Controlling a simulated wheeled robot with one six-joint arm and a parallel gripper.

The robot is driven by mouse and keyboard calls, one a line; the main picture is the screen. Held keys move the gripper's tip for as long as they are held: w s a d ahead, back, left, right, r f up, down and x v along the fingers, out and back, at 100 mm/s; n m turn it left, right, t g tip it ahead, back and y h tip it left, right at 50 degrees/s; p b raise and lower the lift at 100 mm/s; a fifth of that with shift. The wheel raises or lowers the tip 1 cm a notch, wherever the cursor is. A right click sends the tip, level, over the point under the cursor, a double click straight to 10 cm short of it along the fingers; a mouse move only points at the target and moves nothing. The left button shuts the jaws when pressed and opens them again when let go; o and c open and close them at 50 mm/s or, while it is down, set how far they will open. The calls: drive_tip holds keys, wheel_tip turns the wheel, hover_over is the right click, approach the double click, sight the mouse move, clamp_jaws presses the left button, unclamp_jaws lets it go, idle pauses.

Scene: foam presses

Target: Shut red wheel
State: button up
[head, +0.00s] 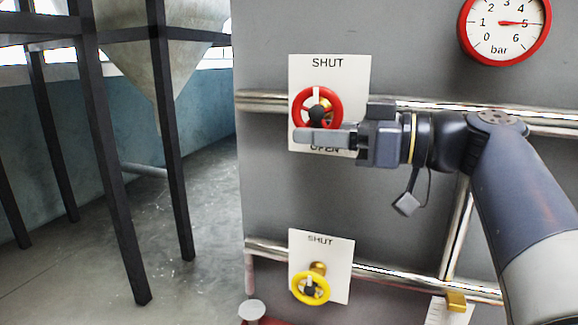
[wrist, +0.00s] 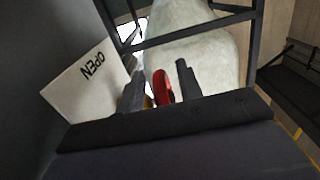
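The red wheel (head: 337,97) sits on a white plate (head: 360,75) marked SHUT at the top and OPEN at the bottom. Its white mark points up toward SHUT in the head view. My gripper (head: 300,137) points left across the wheel's lower edge and hides that part and some of the word OPEN. In the wrist view the two fingers of my gripper (wrist: 160,76) stand apart, with part of the red wheel's rim (wrist: 162,88) showing between them. A gap shows between the rim and the right finger; contact with the left finger cannot be told.
A yellow wheel (head: 323,291) sits lower on another plate marked SHUT. A red-rimmed gauge (head: 546,32) reads about 5 bar. Steel pipes (head: 268,99) run across the grey panel (head: 268,180). A hopper on dark legs (head: 172,150) stands left, with open floor beside it.

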drive_tip(key=shift+d+h+p, duration=0.1)
drive_tip(key=shift+h+p, duration=0.3)
drive_tip(key=shift+p, duration=0.15)
